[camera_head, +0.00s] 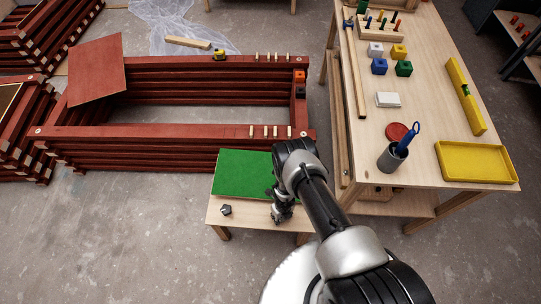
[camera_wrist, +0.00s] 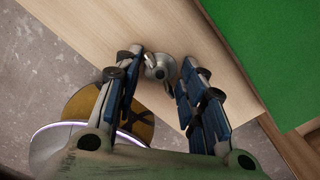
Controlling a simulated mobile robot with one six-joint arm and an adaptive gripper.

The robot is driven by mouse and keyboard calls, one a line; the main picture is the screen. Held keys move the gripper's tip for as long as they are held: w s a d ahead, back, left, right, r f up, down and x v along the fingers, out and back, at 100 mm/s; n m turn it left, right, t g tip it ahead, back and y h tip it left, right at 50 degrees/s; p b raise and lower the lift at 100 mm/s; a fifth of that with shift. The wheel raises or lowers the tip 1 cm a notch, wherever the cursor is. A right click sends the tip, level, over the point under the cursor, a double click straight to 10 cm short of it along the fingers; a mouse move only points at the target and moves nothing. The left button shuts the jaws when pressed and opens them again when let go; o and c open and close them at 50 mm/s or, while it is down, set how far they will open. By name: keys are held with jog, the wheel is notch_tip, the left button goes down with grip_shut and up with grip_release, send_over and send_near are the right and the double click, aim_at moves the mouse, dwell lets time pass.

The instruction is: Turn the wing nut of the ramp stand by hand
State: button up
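The wing nut (camera_wrist: 158,68) is a small grey metal piece with a round base and raised wings, on the pale wooden board in the wrist view. My gripper (camera_wrist: 161,64) is open, with one finger to the left and one to the right of the nut. I see a gap on each side; height above the board is hard to judge. In the head view my gripper (camera_head: 282,213) is over the low wooden stand (camera_head: 252,220), beside its green panel (camera_head: 243,172). My arm and gripper hide the nut there.
A dark knob-like piece (camera_head: 226,209) lies on the stand's left part. Stacked red battens (camera_head: 130,132) rise just behind. A workbench (camera_head: 430,120) stands to the right, with a pen cup (camera_head: 391,158) and yellow tray (camera_head: 477,162). Floor at left front is clear.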

jog(key=m, duration=0.3)
notch_tip(320, 180, up, 18)
jog(key=p, duration=1.8)
jog(key=w+a+r+n+t+y+b, duration=0.1)
jog(key=w+a+r+n+b, duration=0.3)
jog(key=w+r, duration=0.7)
jog(key=shift+w+a+r+t+y, duration=0.15)
jog(key=shift+w+a+t+y, duration=0.4)
jog(key=shift+w, duration=0.55)
jog(key=shift+a, duration=0.1)
